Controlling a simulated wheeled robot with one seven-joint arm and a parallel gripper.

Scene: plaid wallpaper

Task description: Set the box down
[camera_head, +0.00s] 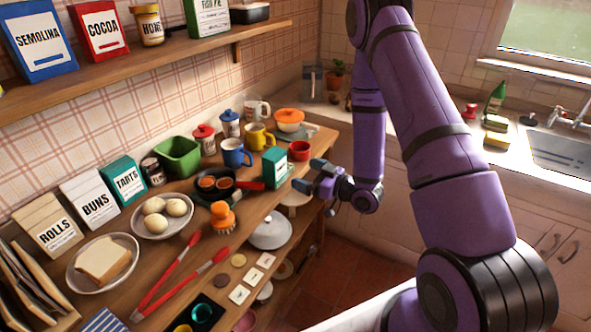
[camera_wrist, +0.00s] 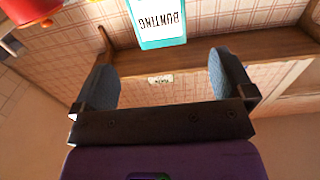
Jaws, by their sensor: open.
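A teal box (camera_head: 275,168) with a white label stands upright on the wooden worktop, near its right edge, in the head view. In the wrist view the teal box (camera_wrist: 150,38) shows at the top, with its label reading "BUNTING" upside down. My gripper (camera_head: 309,175) is just right of the box, beyond the worktop edge. Its blue fingertips are spread and empty. In the wrist view my gripper (camera_wrist: 165,80) has a wide gap between its fingers, and the box lies beyond them, apart from both.
A red cup (camera_head: 299,150) stands just behind the box and also shows in the wrist view (camera_wrist: 30,10). A black pan (camera_head: 207,196) with a red handle lies left of the box. An orange-handled brush (camera_head: 223,217) and a metal lid (camera_head: 271,233) are nearer the front.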

